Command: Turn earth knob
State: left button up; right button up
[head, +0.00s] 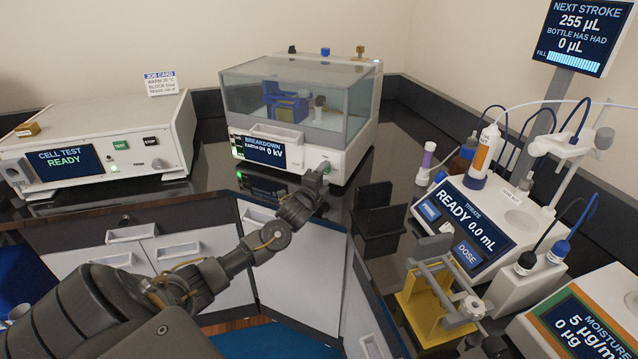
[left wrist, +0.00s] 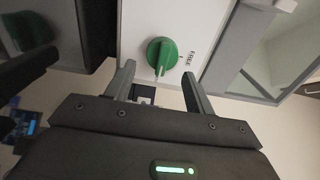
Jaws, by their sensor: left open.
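The breakdown tester (head: 250,150) stands at the back with a clear hood, and its screen reads "BREAKDOWN, EARTH ON, 0 kV". Its green earth knob (left wrist: 162,52) sits on a white panel in the left wrist view, with a pale pointer line toward the bottom of the picture and a small label beside it. In the head view the knob is mostly hidden by my left gripper (head: 320,176), which is at the tester's lower right front. In the left wrist view the left gripper (left wrist: 158,70) is open and empty, its fingers either side of the knob's lower part; contact is unclear.
A cell tester (head: 60,160) reading "READY" stands at left. A black stand (head: 377,220) is right of my left gripper. A titrator (head: 465,215) with bottles and tubing, a yellow fixture (head: 430,310) and a moisture meter (head: 570,325) fill the right.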

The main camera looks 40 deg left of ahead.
pick_arm(q)
jog(key=b+v, duration=0.1)
jog(key=v, duration=0.9)
jog(key=shift+b, duration=0.35)
jog(key=shift+s, duration=0.1)
